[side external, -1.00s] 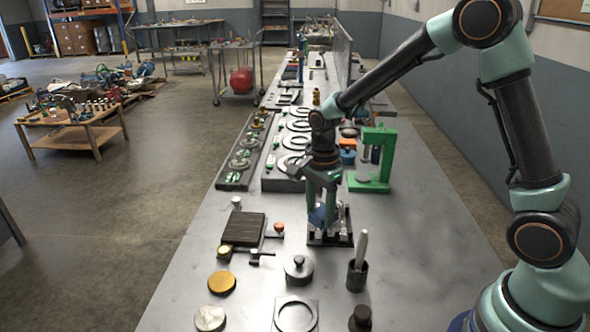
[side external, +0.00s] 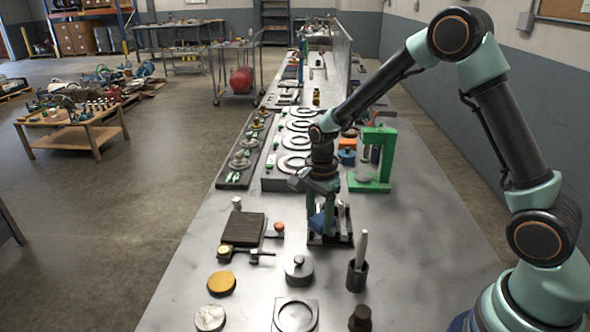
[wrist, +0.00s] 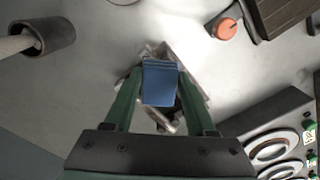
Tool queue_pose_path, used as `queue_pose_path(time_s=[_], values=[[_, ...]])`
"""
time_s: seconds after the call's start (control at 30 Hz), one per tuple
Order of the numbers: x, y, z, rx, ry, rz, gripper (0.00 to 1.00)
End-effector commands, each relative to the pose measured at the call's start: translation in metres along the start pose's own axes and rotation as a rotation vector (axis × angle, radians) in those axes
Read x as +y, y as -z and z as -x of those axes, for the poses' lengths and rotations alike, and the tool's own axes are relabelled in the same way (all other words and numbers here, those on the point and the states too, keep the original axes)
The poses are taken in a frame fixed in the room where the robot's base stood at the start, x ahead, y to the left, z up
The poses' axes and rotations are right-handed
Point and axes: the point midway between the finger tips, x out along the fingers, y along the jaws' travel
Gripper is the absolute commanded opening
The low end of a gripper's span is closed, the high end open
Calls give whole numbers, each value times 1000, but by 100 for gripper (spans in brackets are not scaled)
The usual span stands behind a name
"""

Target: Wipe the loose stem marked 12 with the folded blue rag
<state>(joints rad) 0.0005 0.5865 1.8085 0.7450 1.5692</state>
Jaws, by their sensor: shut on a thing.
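The folded blue rag (wrist: 159,84) is between the green fingers of my gripper (wrist: 158,100) in the wrist view. In the side view the rag (side external: 317,222) shows as a blue patch below my gripper (side external: 322,212). My gripper is shut on it, over a dark rack (side external: 330,241) with pale metal pieces (wrist: 158,116). The rag and fingers hide much of the rack. I cannot tell whether the rag touches the metal pieces. No number 12 is readable, so I cannot tell which piece is that stem.
A dark cup with a pale-handled tool (side external: 357,275) and a lidded grey pot (side external: 299,270) stand in front. A dark grooved block (side external: 243,229) lies left. A green press (side external: 372,165) and a panel of rings (side external: 293,163) stand behind. Bare bench lies right of the rack.

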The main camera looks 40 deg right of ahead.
Motion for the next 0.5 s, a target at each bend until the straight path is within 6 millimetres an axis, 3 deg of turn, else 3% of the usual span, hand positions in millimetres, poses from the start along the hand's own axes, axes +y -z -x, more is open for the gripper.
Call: queue_pose_path(time_s=[0.23,0.3,0.37,0.5], values=[[17,-17,0,0,-2,2,4],[16,-16,5,0,0,0,4],[15,-16,22,0,5,0,4],[16,-16,32,0,0,0,4]])
